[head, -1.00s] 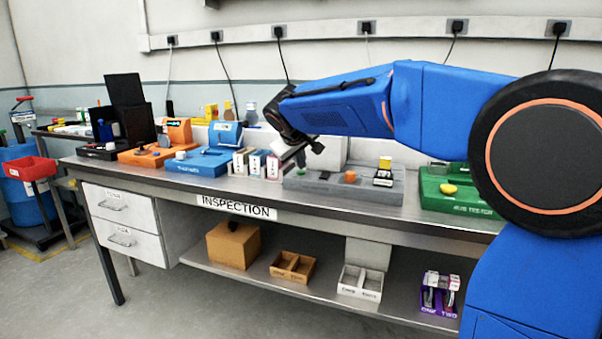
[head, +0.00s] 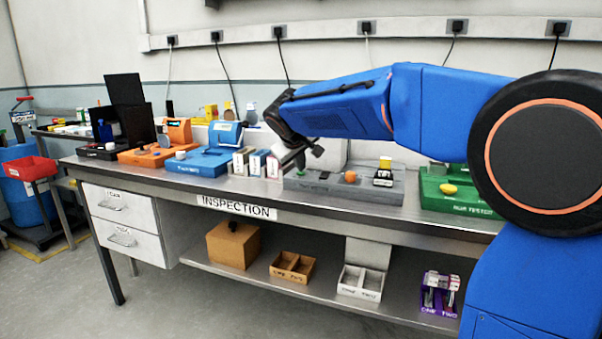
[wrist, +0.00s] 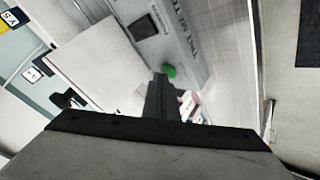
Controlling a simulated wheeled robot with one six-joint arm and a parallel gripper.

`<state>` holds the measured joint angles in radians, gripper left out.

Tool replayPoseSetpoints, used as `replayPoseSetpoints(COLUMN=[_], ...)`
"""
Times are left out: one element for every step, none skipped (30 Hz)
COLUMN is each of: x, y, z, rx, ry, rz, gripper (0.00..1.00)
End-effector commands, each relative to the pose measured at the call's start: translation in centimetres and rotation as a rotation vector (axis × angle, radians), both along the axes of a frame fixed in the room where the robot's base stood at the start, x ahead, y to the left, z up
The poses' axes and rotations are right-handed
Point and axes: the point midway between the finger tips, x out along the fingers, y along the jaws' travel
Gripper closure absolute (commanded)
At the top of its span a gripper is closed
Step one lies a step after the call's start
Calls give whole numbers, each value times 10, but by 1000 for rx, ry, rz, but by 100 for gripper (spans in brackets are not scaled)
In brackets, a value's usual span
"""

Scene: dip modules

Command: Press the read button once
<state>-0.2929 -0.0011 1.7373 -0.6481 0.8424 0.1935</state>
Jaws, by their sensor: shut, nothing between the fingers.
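A grey tester (head: 330,187) stands on the bench, with a green button (head: 301,172) at its left end and an orange button (head: 350,177) near its middle. I cannot read which button is marked read. My gripper (head: 299,161) is over the left end of the tester, pointing down, shut and empty. In the wrist view its shut fingers (wrist: 159,83) end close beside the green button (wrist: 169,71). Whether they touch it I cannot tell. Part of the tester's lettering (wrist: 180,30) shows there.
Small labelled boxes (head: 257,163) stand just left of the tester, with a blue device (head: 200,162) and an orange device (head: 146,156) beyond. A green tester (head: 450,198) is to the right. Trays (head: 292,267) sit on the lower shelf.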

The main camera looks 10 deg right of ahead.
Motion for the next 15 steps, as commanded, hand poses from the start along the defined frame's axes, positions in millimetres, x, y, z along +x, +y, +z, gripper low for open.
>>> replayPoseSetpoints(x=[0, 0, 0, 0, 0, 0, 0, 0, 0, 0, 0, 0, 0, 0, 0], y=[0, 0, 0, 0, 0, 0, 0, 0, 0, 0, 0, 0, 0, 0, 0], z=[-1, 0, 0, 0, 1, 2, 3, 4, 6, 7, 9, 11, 12, 13, 15], rx=[0, 0, 0, 0, 0, 0, 0, 0, 0, 0, -1, -1, -1, 0, 0], ry=[1, 1, 1, 1, 1, 1, 1, 1, 1, 1, 1, 1, 1, 1, 0], rz=[-1, -1, -1, -1, -1, -1, -1, -1, -1, -1, 0, 0, 0, -1, 0], gripper=[100, 100, 100, 100, 100, 100, 100, 100, 100, 100, 100, 100, 100, 100, 100])
